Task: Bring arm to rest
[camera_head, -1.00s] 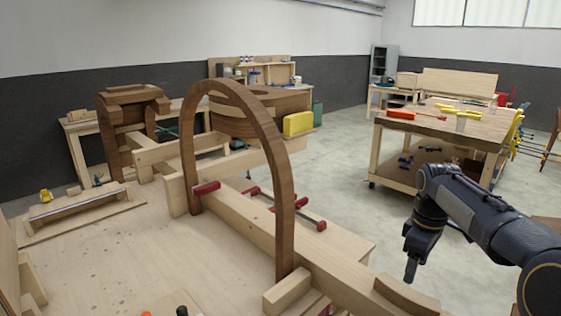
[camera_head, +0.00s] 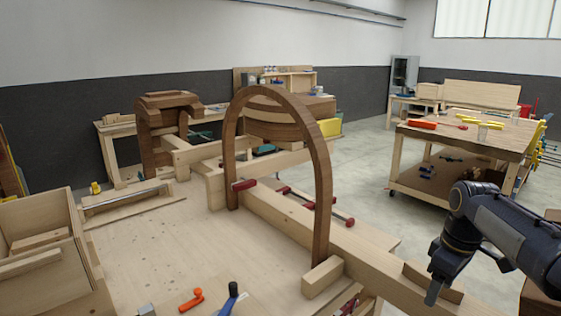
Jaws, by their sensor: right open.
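My right gripper (camera_head: 433,290) is at the lower right of the head view, at the end of my dark right arm. It points down and holds nothing that I can see. It is close to a curved wooden block (camera_head: 432,277) at the near end of a long beam. A tall brown wooden arch (camera_head: 325,185) stands upright on the workbench (camera_head: 150,245), left of the gripper and apart from it. My left gripper is not in view.
Red-handled clamps (camera_head: 244,185) lie along the beam (camera_head: 290,220). An orange-handled tool (camera_head: 192,299) and a blue-handled tool (camera_head: 232,291) lie at the front of the bench. A wooden box (camera_head: 45,240) stands at left. A wheeled table (camera_head: 455,137) stands at back right, with open floor before it.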

